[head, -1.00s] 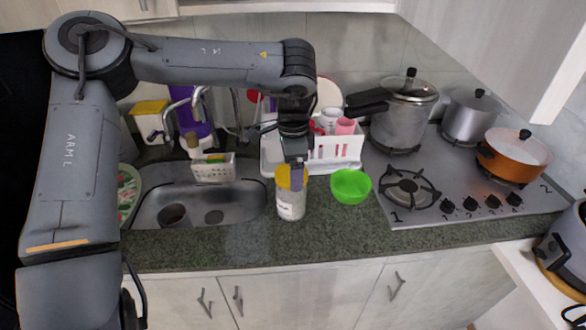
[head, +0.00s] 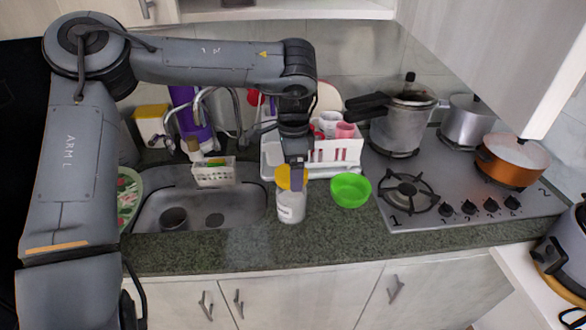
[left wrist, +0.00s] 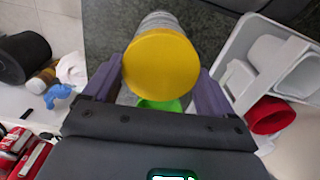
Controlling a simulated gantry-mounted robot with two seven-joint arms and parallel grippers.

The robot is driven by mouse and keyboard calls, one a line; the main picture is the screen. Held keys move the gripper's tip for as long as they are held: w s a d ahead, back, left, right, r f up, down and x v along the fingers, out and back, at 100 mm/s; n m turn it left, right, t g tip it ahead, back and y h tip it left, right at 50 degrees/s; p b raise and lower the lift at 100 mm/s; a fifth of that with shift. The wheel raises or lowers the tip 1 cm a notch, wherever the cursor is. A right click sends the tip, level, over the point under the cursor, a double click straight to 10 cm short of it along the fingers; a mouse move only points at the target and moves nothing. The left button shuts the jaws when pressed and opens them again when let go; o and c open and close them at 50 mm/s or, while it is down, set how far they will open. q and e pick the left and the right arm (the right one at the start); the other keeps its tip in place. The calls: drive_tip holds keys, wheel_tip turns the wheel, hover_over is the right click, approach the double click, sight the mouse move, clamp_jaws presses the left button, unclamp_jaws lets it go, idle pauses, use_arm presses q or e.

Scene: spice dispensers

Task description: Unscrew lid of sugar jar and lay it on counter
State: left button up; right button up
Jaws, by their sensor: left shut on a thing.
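The sugar jar (head: 291,208) is a clear jar with pale contents and a label. It stands upright on the counter, between the sink and the green bowl. Its yellow lid (head: 283,178) is on top of the jar. My left gripper (head: 298,178) comes down from above and is shut on the lid. In the left wrist view the round yellow lid (left wrist: 160,66) sits between the two purple fingers of my left gripper (left wrist: 158,78). The jar body is partly visible behind the lid there. My right gripper is not in view.
The green bowl (head: 350,191) stands close to the right of the jar. The sink (head: 240,212) is at the left, a white dish rack (head: 335,153) behind, the stove (head: 420,211) at the right. Bare counter (head: 330,240) lies in front of the jar.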

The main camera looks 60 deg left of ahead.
use_arm(q)
drive_tip(key=shift+r+p, duration=1.25)
drive_tip(key=shift+r, duration=0.55)
